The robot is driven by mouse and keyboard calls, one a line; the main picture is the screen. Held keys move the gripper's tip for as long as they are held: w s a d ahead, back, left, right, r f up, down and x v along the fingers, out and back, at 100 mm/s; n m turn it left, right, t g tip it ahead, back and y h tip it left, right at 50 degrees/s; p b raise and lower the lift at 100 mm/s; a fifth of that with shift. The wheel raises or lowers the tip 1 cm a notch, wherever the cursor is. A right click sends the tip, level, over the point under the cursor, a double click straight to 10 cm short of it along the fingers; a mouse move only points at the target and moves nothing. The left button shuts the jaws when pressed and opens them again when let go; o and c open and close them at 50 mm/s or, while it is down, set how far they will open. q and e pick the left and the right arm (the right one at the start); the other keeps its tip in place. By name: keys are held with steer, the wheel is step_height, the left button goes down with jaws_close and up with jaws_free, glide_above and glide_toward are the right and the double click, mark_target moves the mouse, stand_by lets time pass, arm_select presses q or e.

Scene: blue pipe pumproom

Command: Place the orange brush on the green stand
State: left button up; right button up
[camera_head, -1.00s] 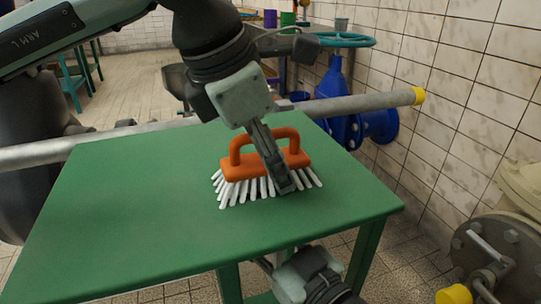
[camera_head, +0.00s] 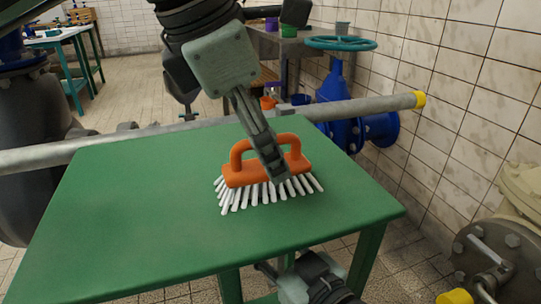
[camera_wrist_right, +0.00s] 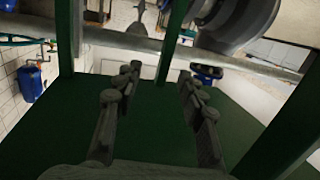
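The orange brush (camera_head: 240,172), with white bristles pointing down, appears to rest upright on the top of the green stand (camera_head: 150,200), right of its middle. My left gripper (camera_head: 276,170) comes down from above across the front of the brush's arched handle and hides part of it. Its fingers are seen from the side, so I cannot tell whether they are open or shut, or touch the handle. My right gripper shows partly at the bottom of the head view, below the stand's front edge. In the right wrist view its fingers (camera_wrist_right: 155,95) are apart and empty.
A grey pipe (camera_head: 370,104) with a yellow end runs behind the stand. A blue valve (camera_head: 338,95) and a tiled wall are at the right, and a grey-beige flanged fitting (camera_head: 495,240) is at the lower right. The stand's left part is clear.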

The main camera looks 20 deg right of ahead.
arm_select(q)
steer(key=v, duration=0.7)
steer(key=shift+r, duration=0.2)
arm_select(e)
steer(key=f, duration=0.1)
steer(key=d+f+g, duration=0.1)
steer(key=shift+s+d+f+h, duration=0.1)
steer(key=shift+d+f+h, duration=0.1)
steer(key=shift+f+h, duration=0.1)
arm_select(q)
steer(key=shift+a, duration=0.1)
